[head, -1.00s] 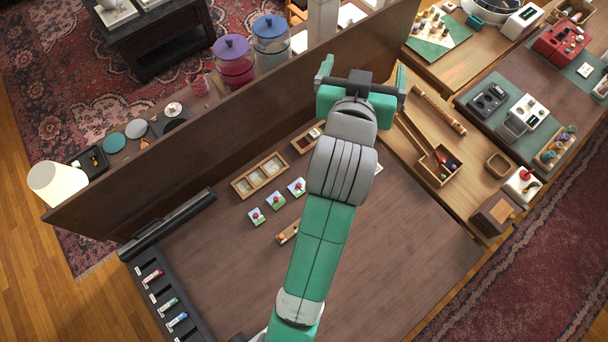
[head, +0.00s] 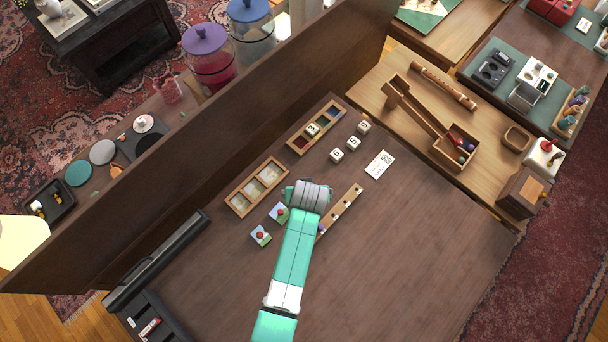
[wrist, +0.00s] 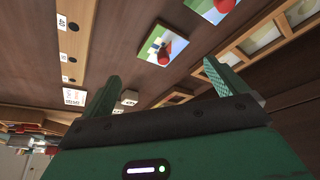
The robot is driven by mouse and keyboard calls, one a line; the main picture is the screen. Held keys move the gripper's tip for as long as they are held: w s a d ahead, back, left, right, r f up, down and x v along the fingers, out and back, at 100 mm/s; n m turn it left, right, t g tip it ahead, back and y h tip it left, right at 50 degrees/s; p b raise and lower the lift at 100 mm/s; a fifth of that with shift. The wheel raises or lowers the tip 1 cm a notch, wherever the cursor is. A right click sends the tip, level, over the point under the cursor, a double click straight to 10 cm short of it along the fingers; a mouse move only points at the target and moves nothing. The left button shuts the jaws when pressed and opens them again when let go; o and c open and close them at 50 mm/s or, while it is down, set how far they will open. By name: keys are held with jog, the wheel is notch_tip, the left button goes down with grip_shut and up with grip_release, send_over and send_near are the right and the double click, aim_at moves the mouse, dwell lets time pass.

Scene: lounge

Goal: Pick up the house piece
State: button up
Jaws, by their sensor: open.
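Small picture tiles with red knobs lie on the dark table near a wooden three-recess frame (head: 235,200). In the head view one tile (head: 279,212) lies beside my wrist and another (head: 260,235) sits lower left. I cannot tell which picture is the house. My gripper (wrist: 160,82) is open with nothing between its fingers; in the head view my wrist mostly hides it (head: 290,192).
A long wooden strip (head: 347,200) lies right of my wrist, with a white card (head: 380,165) beyond. Number cubes (head: 337,155) and a divided tray (head: 300,142) lie farther back. A tall dark partition (head: 200,150) runs along the table's back left. The table's front right is clear.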

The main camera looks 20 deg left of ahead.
jog(key=b+x, duration=0.1)
jog(key=x, duration=0.4)
jog(key=shift+s+a+b, duration=0.1)
jog(key=shift+a+b, duration=0.05)
jog(key=shift+b, duration=0.2)
jog(key=shift+c, duration=0.3)
jog(key=c, duration=1.9)
